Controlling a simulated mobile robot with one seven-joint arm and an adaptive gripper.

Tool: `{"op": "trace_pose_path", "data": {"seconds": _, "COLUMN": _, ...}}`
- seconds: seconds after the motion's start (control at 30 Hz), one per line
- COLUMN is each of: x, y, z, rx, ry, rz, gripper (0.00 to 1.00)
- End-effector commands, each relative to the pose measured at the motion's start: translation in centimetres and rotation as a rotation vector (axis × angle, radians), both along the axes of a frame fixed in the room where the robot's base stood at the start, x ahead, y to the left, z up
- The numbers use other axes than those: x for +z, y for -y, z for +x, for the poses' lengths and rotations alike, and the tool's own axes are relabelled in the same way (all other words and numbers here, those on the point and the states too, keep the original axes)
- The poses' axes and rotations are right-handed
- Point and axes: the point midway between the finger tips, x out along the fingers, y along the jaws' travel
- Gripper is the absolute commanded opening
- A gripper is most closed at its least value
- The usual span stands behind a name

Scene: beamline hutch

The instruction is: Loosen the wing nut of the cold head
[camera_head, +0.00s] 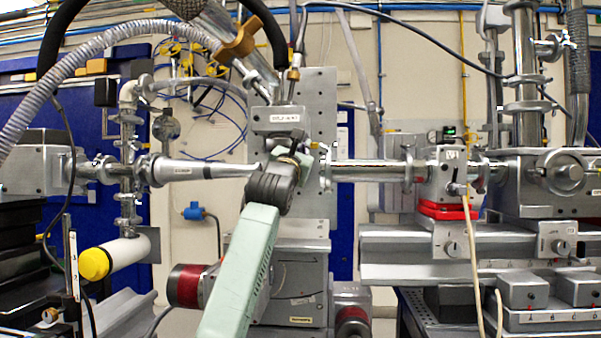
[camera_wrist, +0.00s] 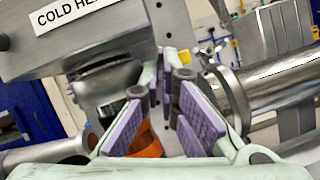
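The cold head (camera_head: 276,121) is a grey block with a white label on the upright metal plate. In the wrist view its label, cut off at the frame edge, shows large at the upper left (camera_wrist: 75,14). My gripper (camera_head: 303,158) is just below the block, in front of the beam pipe line. A ring clamp (camera_wrist: 234,98) is around the pipe joint, right of the fingers.
A steel pipe (camera_head: 365,172) runs right from the cold head, and a tapered pipe (camera_head: 205,171) runs left. A dark round flange (camera_wrist: 104,80) is under the block, left of my fingers. Hoses and cables hang above.

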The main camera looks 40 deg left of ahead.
Motion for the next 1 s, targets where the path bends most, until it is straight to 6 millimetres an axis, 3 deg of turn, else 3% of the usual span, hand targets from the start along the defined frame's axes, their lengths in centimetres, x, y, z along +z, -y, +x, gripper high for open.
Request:
{"op": "trace_pose_path", "data": {"seconds": 0.03, "x": -0.64, "y": 0.19, "z": 0.16, "rx": -0.003, "ry": 0.014, "rz": -0.023, "gripper": 0.00}}
{"op": "trace_pose_path", "data": {"seconds": 0.33, "x": -0.27, "y": 0.16, "z": 0.18, "rx": -0.001, "ry": 0.071, "rz": -0.120, "gripper": 0.00}}
{"op": "trace_pose_path", "data": {"seconds": 0.87, "x": 0.04, "y": 0.15, "z": 0.12, "rx": 0.001, "ry": 0.084, "rz": -0.139, "gripper": 0.00}}
{"op": "trace_pose_path", "data": {"seconds": 1.0, "x": 0.04, "y": 0.14, "z": 0.12, "rx": 0.001, "ry": 0.084, "rz": -0.138, "gripper": 0.11}}
